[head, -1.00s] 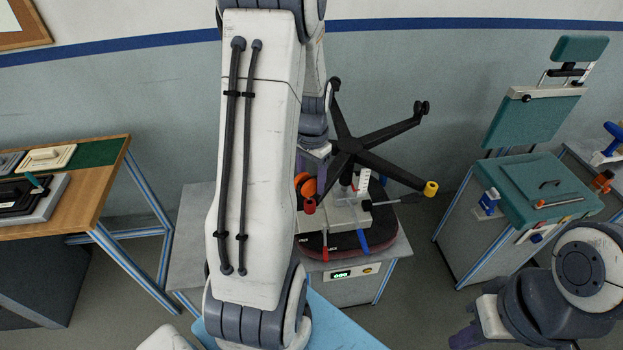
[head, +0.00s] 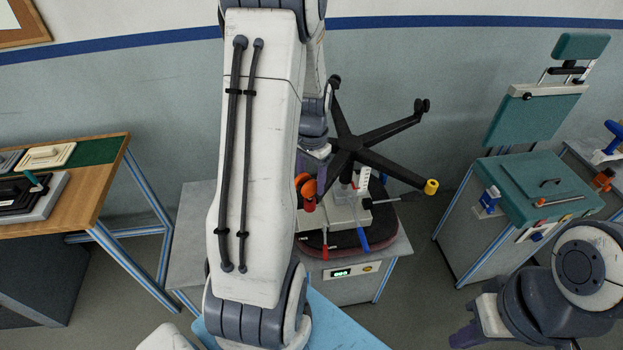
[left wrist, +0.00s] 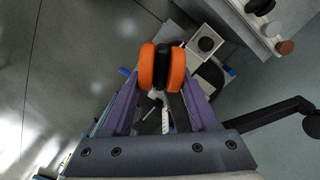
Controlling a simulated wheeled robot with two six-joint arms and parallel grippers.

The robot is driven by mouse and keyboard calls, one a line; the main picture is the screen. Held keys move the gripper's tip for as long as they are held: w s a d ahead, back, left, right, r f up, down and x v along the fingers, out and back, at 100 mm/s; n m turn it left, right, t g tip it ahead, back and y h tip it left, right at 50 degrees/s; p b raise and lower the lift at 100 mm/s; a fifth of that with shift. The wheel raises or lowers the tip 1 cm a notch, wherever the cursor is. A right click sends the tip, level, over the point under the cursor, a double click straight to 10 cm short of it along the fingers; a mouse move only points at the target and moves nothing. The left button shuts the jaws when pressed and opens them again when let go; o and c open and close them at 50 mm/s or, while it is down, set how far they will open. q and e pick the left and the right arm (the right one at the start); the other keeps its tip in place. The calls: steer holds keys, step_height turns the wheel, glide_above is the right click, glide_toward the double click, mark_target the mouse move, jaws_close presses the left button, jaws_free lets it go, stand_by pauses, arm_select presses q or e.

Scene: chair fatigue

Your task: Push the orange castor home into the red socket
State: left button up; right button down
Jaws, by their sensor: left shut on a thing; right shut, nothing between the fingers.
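The orange castor (head: 306,186) has two orange wheels with a dark middle. In the left wrist view the castor (left wrist: 163,67) sits between the purple fingers of my left gripper (left wrist: 160,75), which is shut on it. In the head view my left gripper (head: 318,166) is mostly hidden behind its arm. The red socket (head: 309,205) is at the end of a leg of the upturned black chair base (head: 348,145). The castor appears right above the socket; whether its stem is in cannot be told. My right gripper (head: 464,339) is shut and empty at lower right.
The chair base stands on a white fixture on a grey bench (head: 195,220), with red and blue levers in front. A yellow socket (head: 431,187) ends another leg. A wooden table (head: 92,185) is at left, a teal-topped cabinet (head: 520,180) at right.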

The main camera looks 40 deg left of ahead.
arm_select(q)
steer(key=shift+f+b, duration=0.85)
steer(key=shift+f, duration=0.45)
steer(key=o, duration=1.5)
steer(key=shift+c, duration=0.2)
step_height(320, 180, up, 11)
steer(key=shift+w+f+b, duration=0.1)
steer(key=shift+f+b, duration=0.1)
steer(key=shift+b, duration=0.6)
